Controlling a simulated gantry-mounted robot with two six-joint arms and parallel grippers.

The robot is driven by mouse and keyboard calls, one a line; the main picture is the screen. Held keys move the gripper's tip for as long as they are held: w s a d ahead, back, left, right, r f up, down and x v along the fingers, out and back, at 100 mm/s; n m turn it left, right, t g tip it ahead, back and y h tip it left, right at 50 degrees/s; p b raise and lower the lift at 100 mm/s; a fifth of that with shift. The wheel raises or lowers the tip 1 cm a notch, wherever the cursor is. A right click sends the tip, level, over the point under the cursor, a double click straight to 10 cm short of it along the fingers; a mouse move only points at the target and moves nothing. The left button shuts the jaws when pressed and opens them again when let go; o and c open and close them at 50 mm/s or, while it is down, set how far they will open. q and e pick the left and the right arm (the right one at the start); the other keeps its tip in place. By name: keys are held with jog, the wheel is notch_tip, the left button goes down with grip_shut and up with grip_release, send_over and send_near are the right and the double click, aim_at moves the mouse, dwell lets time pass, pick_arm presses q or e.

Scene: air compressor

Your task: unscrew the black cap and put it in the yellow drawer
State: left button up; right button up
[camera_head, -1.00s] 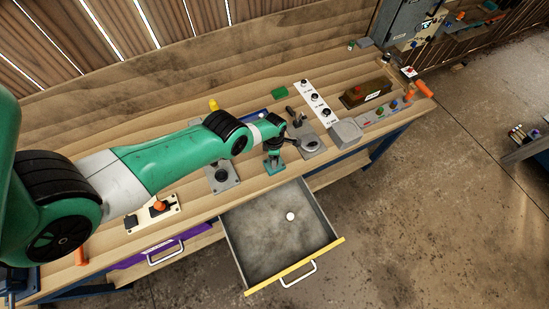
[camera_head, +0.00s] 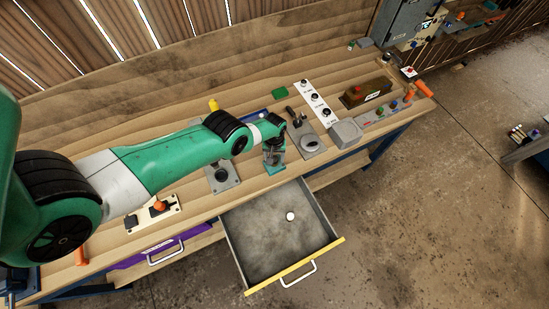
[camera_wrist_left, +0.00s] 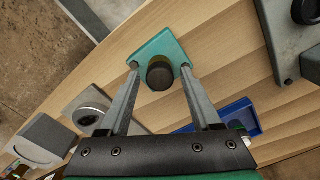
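The black cap (camera_wrist_left: 160,74) stands on a teal square base (camera_wrist_left: 158,45) in the left wrist view. My left gripper (camera_wrist_left: 159,68) is open, with one finger on each side of the cap and a visible gap to both. In the head view my left gripper (camera_head: 274,152) hangs over the teal base (camera_head: 275,169) and hides the cap. The yellow-fronted drawer (camera_head: 297,276) is pulled open below the bench edge, with a small white round object (camera_head: 290,216) in it. My right gripper is not in view.
A grey fixture (camera_head: 310,145) stands just right of the base, and a grey plate (camera_head: 221,178) to its left. A blue tray (camera_wrist_left: 240,117) is close by in the wrist view. Most of the open drawer's floor is bare.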

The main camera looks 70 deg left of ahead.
pick_arm(q)
grip_shut()
jog(key=shift+f, duration=0.1)
dwell(0.4)
